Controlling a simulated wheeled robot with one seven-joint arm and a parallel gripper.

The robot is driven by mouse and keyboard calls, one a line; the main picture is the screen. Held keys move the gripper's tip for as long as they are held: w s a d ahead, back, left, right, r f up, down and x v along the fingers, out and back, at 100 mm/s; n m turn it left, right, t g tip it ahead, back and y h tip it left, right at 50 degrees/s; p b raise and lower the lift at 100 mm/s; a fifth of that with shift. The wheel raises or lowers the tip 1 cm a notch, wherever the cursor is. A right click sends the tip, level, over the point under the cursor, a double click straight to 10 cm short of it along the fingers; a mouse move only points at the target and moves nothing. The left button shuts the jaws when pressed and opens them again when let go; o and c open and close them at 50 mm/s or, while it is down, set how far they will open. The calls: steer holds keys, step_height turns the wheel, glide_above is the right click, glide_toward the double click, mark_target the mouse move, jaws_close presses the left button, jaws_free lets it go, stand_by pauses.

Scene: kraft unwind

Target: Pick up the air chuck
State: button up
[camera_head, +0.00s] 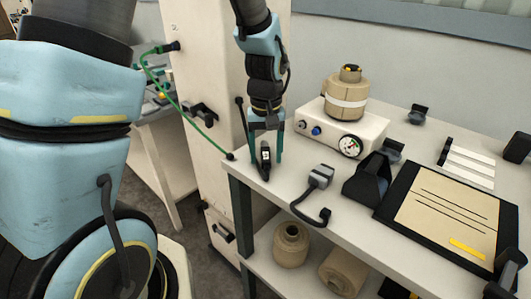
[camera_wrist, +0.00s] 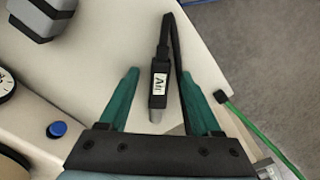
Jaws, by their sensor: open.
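The air chuck (camera_wrist: 160,84) is a slim black tool with a white label, a pale metal end and a black hose or strap looping from its far end. It lies on the table's corner in the wrist view and is small in the head view (camera_head: 265,156). My gripper (camera_wrist: 159,73) points down over it with its two green fingers apart, one on each side of the chuck. Clear gaps show between the fingers and the chuck in the wrist view. In the head view my gripper (camera_head: 266,159) is at the table's left corner.
A white box with a gauge (camera_head: 350,146) carries a tan roll (camera_head: 346,95) behind. A grey-headed tool (camera_head: 320,176) lies to the right, then a black tape dispenser (camera_head: 367,180) and a framed sheet (camera_head: 447,212). A green hose (camera_head: 207,143) ends at the table edge. Rolls (camera_head: 291,245) sit below.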

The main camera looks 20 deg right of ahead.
steer(key=shift+f, duration=0.15)
jaws_close()
stand_by(0.4)
